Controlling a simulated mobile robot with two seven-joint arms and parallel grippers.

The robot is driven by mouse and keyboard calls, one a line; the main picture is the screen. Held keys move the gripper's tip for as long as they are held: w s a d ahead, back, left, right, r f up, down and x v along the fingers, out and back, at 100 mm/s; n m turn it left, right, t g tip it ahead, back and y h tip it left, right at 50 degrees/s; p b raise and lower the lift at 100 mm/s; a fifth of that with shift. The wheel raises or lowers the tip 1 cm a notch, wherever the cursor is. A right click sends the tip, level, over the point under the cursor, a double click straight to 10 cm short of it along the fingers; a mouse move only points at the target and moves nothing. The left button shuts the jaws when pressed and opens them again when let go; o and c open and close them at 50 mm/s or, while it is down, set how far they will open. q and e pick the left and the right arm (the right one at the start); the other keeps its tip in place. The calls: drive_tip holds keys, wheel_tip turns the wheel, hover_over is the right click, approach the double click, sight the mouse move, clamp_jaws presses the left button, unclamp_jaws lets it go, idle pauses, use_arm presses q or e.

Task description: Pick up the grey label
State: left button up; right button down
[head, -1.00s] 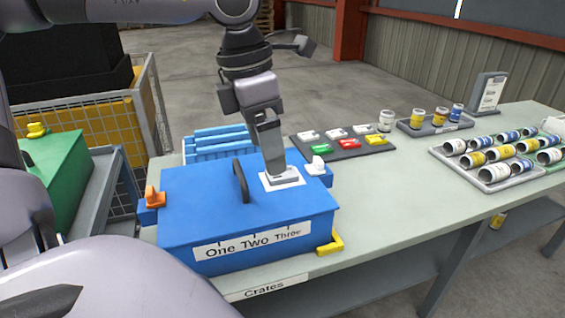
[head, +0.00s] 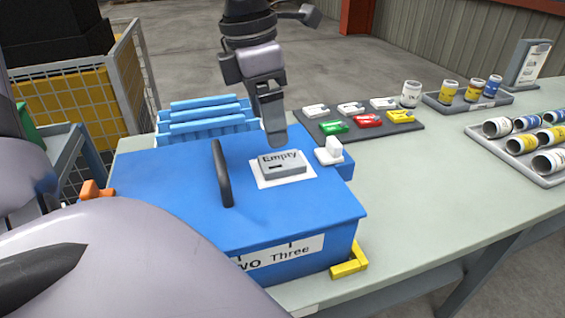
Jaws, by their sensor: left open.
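My left gripper (head: 275,138) is open and empty. It points down just behind and above the label, apart from it as far as I can see. My right gripper is not in view.
A white clip (head: 330,152) stands at the lid's right edge. A dark tray (head: 360,124) of coloured tags lies behind, with trays of jars (head: 540,168) at the right. A yellow corner stop (head: 350,264) sits by the crate. The table's middle right is clear.

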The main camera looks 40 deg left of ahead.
sight(281, 160)
use_arm(q)
drive_tip(key=f, duration=0.2)
drive_tip(key=w+f, duration=0.1)
drive_tip(key=f, duration=0.1)
drive_tip(key=d+f, duration=0.1)
drive_tip(key=f, duration=0.2)
drive_tip(key=shift+w+d, duration=0.1)
drive_tip(key=shift+w, duration=0.05)
drive_tip(key=c, duration=1.1)
